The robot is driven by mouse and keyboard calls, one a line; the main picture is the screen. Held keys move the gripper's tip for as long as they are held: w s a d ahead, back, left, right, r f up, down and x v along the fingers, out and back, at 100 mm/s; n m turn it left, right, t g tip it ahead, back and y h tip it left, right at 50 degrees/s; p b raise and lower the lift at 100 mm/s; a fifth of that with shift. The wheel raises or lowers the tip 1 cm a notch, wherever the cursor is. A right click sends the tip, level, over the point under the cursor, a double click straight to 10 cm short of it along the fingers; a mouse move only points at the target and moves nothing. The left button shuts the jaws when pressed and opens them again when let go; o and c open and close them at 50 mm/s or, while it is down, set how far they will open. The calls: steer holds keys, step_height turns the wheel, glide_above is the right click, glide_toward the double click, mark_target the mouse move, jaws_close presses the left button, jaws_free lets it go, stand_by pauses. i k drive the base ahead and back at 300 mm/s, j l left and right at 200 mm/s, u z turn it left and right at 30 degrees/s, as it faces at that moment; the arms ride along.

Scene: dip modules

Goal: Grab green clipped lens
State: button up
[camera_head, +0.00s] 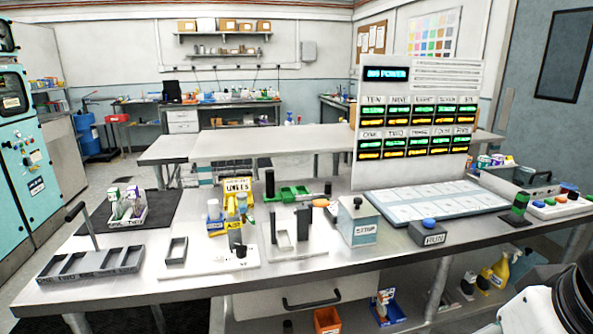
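I cannot clearly make out a green clipped lens at this size. Several green things show: a green-and-black upright piece (519,207) on a dark base at the right end of the bench, a low green holder (290,194) with black parts near the bench's back middle, and a green-topped item in a small white tray (126,221) on the left. I cannot tell whether any of these is the lens. Part of my white and black arm shows at the bottom right corner. My gripper's fingertips are not in view.
The metal bench (330,275) carries a dark compartment tray (91,262) with an upright handle, a grey box (358,221), a blue-button box (427,234) and a white panel board (413,120). A coloured-button panel (556,205) stands at right. The front strip is mostly clear.

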mark_target(114, 194)
steer(key=u, duration=1.3)
steer(key=i+u, duration=0.1)
steer(key=i, duration=0.55)
steer(key=i+l+u, duration=0.15)
steer(key=i, duration=0.55)
steer(key=i+l+u, duration=0.1)
steer(key=i, duration=0.55)
